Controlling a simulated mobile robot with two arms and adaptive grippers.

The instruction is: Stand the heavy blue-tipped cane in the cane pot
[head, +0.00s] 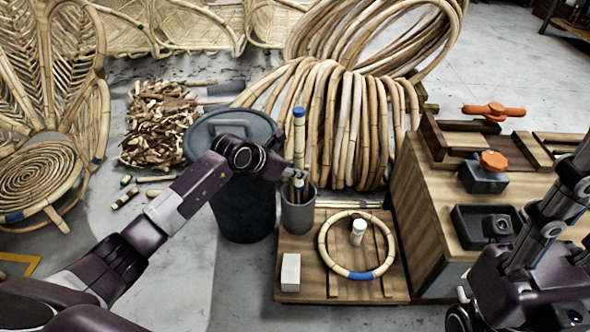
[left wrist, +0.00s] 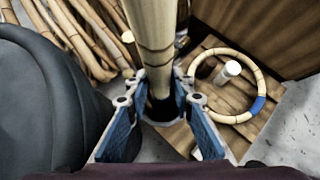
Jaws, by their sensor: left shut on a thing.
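The blue-tipped cane (head: 299,146) stands about upright, its blue tip at the top. My left gripper (head: 286,172) is shut on it, just above the rim of the grey cane pot (head: 298,216). In the left wrist view the cane (left wrist: 152,38) runs between the fingers (left wrist: 158,84) towards the dark pot mouth. The cane's lower end is hidden, so I cannot tell whether it touches the pot's floor. Part of my right arm and gripper (head: 572,195) shows at the right edge; its fingertips are not clear.
The pot stands on a slatted wooden platform (head: 312,262) with a cane ring (head: 328,258), a white cylinder (head: 358,231) and a white block (head: 291,272). A dark lidded bin (head: 238,212) stands close left. Bundled canes (head: 330,112) lie behind, a wooden bench (head: 440,215) right.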

